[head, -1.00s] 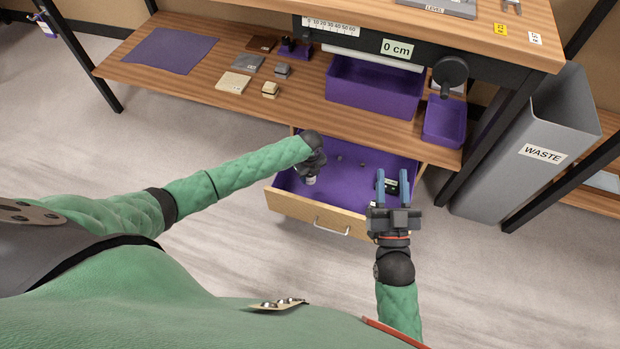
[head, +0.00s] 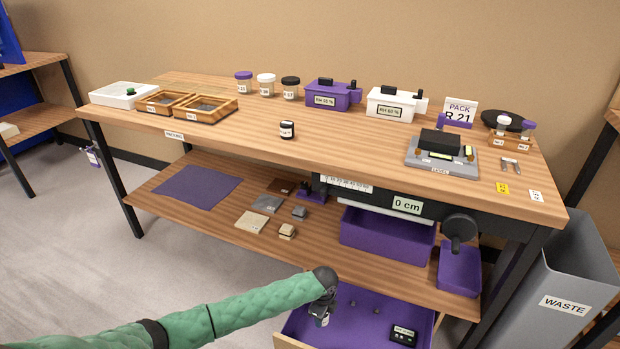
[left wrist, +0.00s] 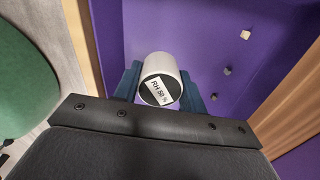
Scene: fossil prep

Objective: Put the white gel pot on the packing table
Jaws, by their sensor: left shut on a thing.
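My left gripper (head: 322,308) reaches down into the open purple-lined drawer (head: 365,318) under the table. In the left wrist view the left gripper (left wrist: 162,88) is shut on the white gel pot (left wrist: 158,64), a small white cylinder with a dark end labelled "RH 50 %". The pot is held over the purple drawer floor; whether it touches the floor I cannot tell. The packing table (head: 225,128) is the long wooden table with a "PACKING" label at its left front edge. My right gripper is out of view.
On the tabletop stand a small dark pot (head: 287,129), wooden trays (head: 205,107), lidded jars (head: 266,85), a purple box (head: 333,97), a white box (head: 392,104) and a level (head: 441,150). A lower shelf (head: 225,215) juts out above the drawer.

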